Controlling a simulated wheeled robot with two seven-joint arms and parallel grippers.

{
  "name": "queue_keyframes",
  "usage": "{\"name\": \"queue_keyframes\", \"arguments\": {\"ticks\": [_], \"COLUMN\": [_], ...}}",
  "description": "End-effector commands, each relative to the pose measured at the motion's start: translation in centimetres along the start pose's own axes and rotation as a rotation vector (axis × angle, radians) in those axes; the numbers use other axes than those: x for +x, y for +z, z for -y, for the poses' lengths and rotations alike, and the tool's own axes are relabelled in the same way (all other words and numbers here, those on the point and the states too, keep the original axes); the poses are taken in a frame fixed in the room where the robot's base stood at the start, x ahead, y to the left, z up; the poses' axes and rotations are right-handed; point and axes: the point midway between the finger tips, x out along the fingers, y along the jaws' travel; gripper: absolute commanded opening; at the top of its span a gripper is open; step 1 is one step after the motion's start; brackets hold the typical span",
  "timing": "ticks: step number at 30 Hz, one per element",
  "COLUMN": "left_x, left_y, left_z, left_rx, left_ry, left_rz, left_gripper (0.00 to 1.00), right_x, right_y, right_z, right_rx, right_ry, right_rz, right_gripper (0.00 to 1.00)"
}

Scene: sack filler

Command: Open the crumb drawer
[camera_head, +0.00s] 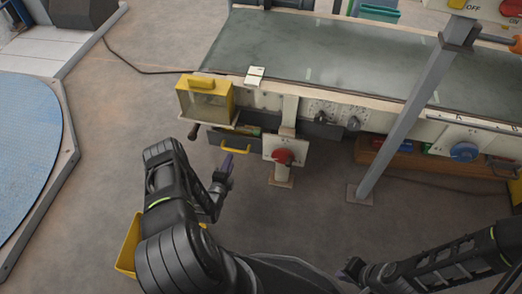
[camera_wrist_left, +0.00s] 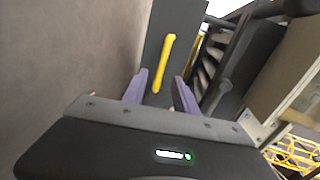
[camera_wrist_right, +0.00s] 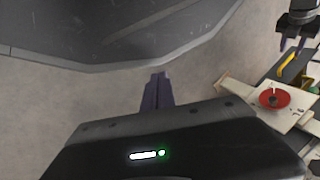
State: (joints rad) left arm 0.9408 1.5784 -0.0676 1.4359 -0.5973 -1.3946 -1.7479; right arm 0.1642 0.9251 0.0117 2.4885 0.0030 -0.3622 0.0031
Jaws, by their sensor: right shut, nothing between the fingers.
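The crumb drawer (camera_head: 222,139) is a dark drawer with a yellow bar handle (camera_head: 235,149), under the near side of the conveyor table. I cannot tell how far out it stands. My left gripper (camera_head: 226,166) is open just in front of the handle. In the left wrist view the yellow handle (camera_wrist_left: 164,63) runs on the dark front, in line with the gap between the two purple fingers (camera_wrist_left: 160,90). I cannot tell whether they touch it. My right gripper (camera_head: 350,268) is shut and empty, low over the floor; its closed fingers show in the right wrist view (camera_wrist_right: 157,92).
A yellow clear-fronted box (camera_head: 205,103) stands above the drawer at left. A red knob (camera_head: 283,156) on a white plate is right of it. A grey post (camera_head: 410,110) and blue knob (camera_head: 464,152) lie further right. A yellow bin (camera_head: 128,245) is behind my left arm.

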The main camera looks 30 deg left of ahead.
Motion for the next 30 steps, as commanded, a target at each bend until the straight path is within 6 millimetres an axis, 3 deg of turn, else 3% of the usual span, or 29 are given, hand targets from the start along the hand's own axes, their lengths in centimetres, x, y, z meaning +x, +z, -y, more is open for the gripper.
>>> {"name": "queue_keyframes", "arguments": {"ticks": [14,30], "left_x": [0.3,6.4], "left_y": [0.4,0.5], "left_z": [-0.1,-0.1], "left_rx": [0.030,0.027], "left_ry": [-0.014,-0.017], "left_rz": [0.002,0.005], "left_gripper": [0.34,0.34], "right_x": [0.4,5.0], "right_y": [-0.1,-1.0], "right_z": [-0.2,-2.2], "right_rx": [0.000,0.010], "right_ry": [0.000,0.007], "right_rz": [-0.002,-0.030], "right_gripper": [0.00,0.00]}}
